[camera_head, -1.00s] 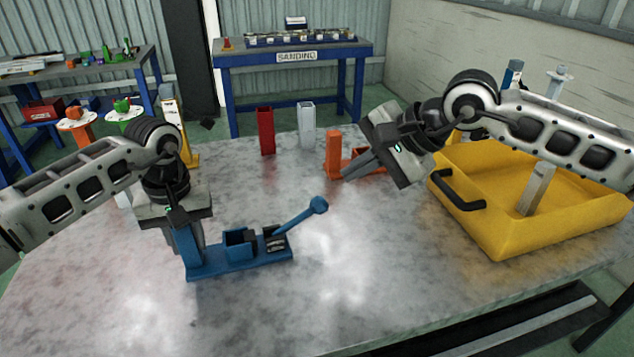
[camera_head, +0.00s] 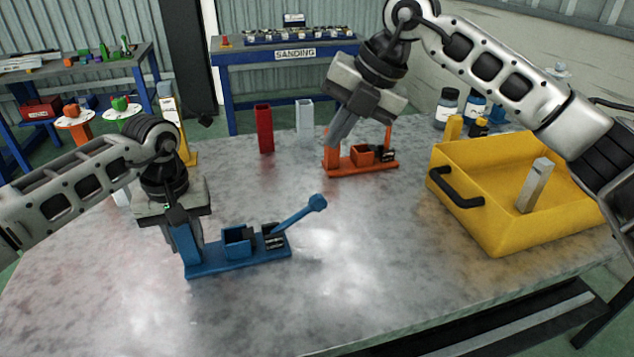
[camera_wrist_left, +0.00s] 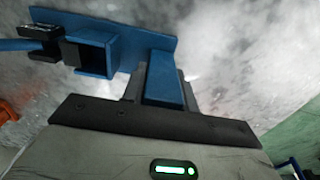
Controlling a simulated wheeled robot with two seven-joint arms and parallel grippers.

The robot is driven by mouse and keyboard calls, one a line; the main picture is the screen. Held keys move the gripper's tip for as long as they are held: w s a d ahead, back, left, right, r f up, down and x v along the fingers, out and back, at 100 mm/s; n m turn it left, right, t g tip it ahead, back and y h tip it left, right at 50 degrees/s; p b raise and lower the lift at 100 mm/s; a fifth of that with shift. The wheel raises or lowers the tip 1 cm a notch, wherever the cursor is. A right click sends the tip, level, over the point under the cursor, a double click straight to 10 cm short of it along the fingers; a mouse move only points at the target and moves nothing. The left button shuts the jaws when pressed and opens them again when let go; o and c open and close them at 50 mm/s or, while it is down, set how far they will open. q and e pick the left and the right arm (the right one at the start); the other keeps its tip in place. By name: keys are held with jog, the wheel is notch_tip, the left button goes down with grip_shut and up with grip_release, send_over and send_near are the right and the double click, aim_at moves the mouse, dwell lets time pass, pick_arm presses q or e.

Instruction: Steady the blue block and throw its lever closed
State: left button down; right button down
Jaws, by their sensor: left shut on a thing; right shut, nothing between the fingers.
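The blue block (camera_head: 235,262) stands on the metal table at the left middle, with an upright post at its left end and an open box in its middle. Its lever (camera_head: 300,214) slants up to the right from the block's right end and ends in a round knob. My left gripper (camera_head: 187,245) is shut on the blue post; the left wrist view also shows the post (camera_wrist_left: 164,82) between the fingers. My right gripper (camera_head: 338,138) is shut and empty, pointing down beside the orange block's post, well behind the blue lever. Whether it touches the orange post is unclear.
The orange block (camera_head: 362,165) stands behind the blue one. A red tube (camera_head: 264,130) and a white tube (camera_head: 304,118) stand at the back. A yellow bin (camera_head: 490,215) with a grey bar is on the right. The table's front middle is clear.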

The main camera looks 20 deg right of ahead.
jog(key=r+m+g, duration=0.1)
jog(key=r+m, duration=0.1)
jog(key=m, duration=1)
send_over(323, 197)
jog(key=a, duration=0.3)
notch_tip(323, 197, down, 9)
jog(key=shift+s+d+f+g+h, duration=0.1)
jog(key=shift+d+f+g+h, duration=0.15)
jog(key=shift+f, duration=0.3)
jog(key=shift+s+d+f+g+h, duration=0.1)
jog(key=shift+d+f+g+h, duration=0.05)
jog(key=shift+d+f, duration=0.3)
jog(key=shift+w+d+f, duration=0.15)
jog(key=shift+d+f, duration=0.1)
jog(key=shift+f, duration=0.45)
pick_arm(q)
jog(key=shift+r, duration=0.1)
pick_arm(e)
jog(key=shift+d+f+y, duration=1)
jog(key=shift+y, duration=0.2)
